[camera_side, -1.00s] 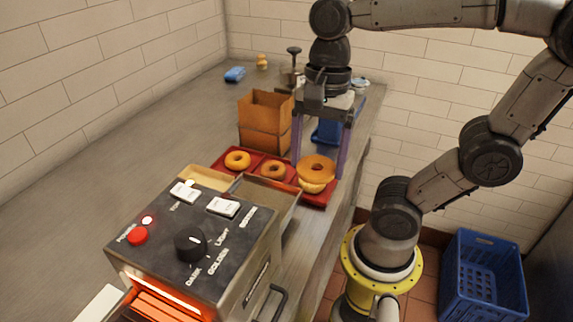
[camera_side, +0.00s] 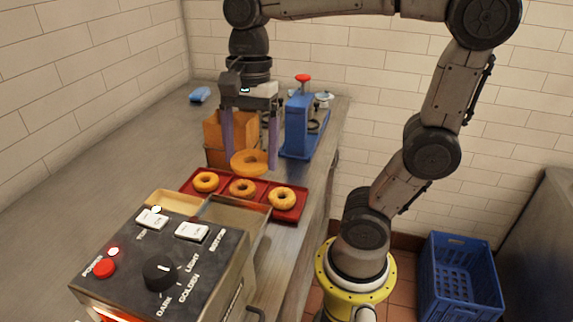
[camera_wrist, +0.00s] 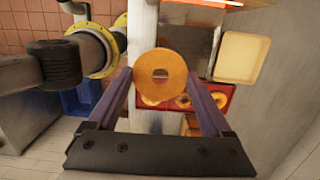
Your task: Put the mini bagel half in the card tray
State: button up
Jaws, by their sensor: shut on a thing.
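My gripper (camera_side: 249,160) is shut on a bagel half (camera_side: 248,167), held in the air between its two purple fingers. The held half also shows in the wrist view (camera_wrist: 161,72), where it looks round with a hole. In the side view it hangs just in front of the brown card tray (camera_side: 214,136), an open upright box, and partly covers it. The inside of the card tray is hidden from this angle. A red tray (camera_side: 294,214) below holds a row of three bagel pieces: left (camera_side: 206,181), middle (camera_side: 242,187) and right (camera_side: 282,198).
A toaster (camera_side: 165,262) with knob and switches stands in front of the red tray. A blue press with a red knob (camera_side: 298,125) stands right of the card tray. A blue crate (camera_side: 460,285) is on the floor.

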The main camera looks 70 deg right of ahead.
jog(key=w, duration=1)
jog(key=w+f, duration=0.6)
jog(key=f, duration=0.1)
jog(key=w+f, duration=0.7)
jog(key=shift+f, duration=2.9)
jog(key=o, duration=1.2)
